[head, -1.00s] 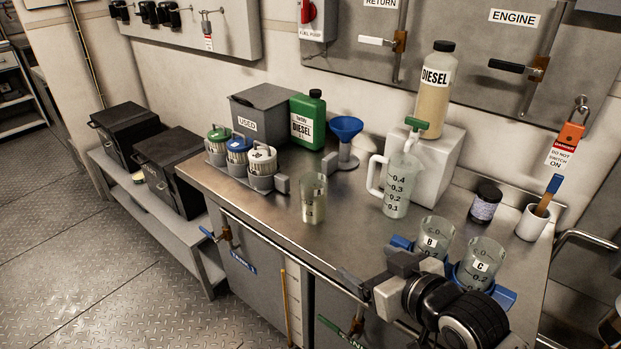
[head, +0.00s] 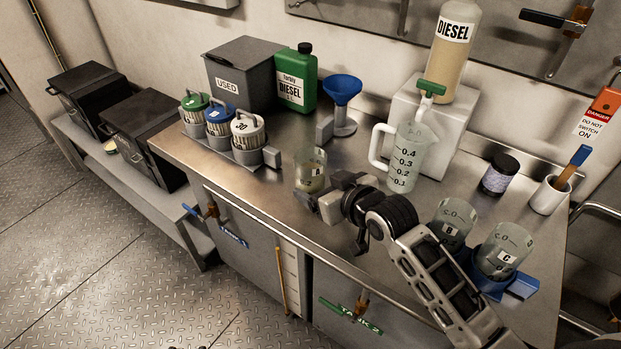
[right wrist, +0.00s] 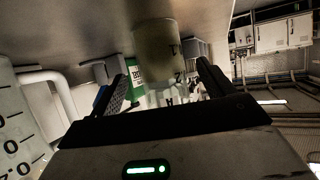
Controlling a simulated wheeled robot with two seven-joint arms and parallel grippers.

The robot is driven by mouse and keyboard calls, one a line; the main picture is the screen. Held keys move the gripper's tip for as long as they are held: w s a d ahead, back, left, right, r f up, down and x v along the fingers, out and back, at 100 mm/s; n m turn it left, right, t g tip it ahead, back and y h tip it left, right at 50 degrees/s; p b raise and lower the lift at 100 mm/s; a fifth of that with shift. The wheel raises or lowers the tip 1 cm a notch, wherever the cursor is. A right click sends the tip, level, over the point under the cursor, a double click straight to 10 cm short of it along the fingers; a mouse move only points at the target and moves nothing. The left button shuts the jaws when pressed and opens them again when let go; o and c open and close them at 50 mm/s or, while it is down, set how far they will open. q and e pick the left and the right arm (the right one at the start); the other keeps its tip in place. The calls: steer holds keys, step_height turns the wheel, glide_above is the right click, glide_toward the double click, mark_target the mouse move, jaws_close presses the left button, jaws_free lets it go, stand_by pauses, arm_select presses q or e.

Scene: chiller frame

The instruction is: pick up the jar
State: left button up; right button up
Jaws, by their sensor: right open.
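The jar (head: 311,168) is a clear glass beaker with markings and a little yellowish fluid low in it. It stands upright on the metal bench near its front edge. It also shows in the right wrist view (right wrist: 158,48), upside down, between the two dark fingers in the picture. My right gripper (head: 322,192) is open and empty, low over the bench at the jar's near right side. In the right wrist view the gripper (right wrist: 162,82) has its fingers apart. Whether they touch the jar I cannot tell. My left gripper is not in view.
A graduated jug (head: 406,160) stands behind my right gripper. Beakers B (head: 452,222) and C (head: 505,248) sit in a blue holder (head: 520,288) beside my right arm. A filter rack (head: 240,155), a blue funnel (head: 342,90) and a green diesel bottle (head: 296,78) stand farther left.

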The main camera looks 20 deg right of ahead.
mark_target(311, 180)
steer(key=shift+x, duration=2.75)
steer(key=shift+s, duration=0.1)
steer(key=c, duration=1.3)
